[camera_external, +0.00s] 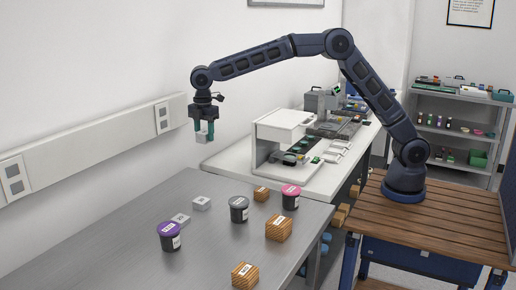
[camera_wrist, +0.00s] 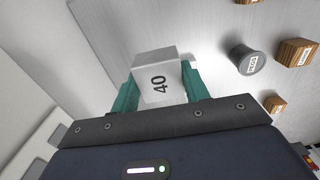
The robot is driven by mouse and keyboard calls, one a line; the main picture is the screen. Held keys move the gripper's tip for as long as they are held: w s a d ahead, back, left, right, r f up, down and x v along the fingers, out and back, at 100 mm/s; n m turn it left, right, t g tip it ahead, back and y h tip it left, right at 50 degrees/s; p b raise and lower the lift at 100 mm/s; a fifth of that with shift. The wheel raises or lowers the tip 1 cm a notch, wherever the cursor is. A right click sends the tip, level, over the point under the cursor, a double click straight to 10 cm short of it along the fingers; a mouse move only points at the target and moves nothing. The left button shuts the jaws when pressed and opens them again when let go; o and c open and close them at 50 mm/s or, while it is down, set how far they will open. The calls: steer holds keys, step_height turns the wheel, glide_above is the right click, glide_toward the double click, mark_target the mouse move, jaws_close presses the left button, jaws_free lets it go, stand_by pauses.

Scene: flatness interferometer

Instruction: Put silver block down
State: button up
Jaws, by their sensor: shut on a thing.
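My gripper (camera_external: 205,130) is shut on a silver block (camera_external: 204,138) and holds it in the air, beyond the far left part of the metal table (camera_external: 95,245) as seen in the external view. Two smaller silver blocks lie on the table, one at the back (camera_external: 201,203) and one nearer the purple-lidded jar (camera_external: 181,219).
The purple-lidded jar (camera_external: 169,236), a dark grey jar (camera_external: 239,209) and a pink-lidded jar (camera_external: 291,197) stand on the table. Wooden blocks (camera_external: 278,228) stand around them. A white bench with equipment (camera_external: 285,135) is behind. The table's left part is clear.

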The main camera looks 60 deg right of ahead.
glide_above(223, 191)
step_height(223, 191, down, 20)
steer(key=shift+f, duration=0.1)
stand_by(0.7)
steer(key=shift+f, duration=0.1)
steer(key=o, duration=1.2)
steer(key=shift+c, duration=0.2)
step_height(223, 191, up, 12)
steer(key=shift+r, duration=0.2)
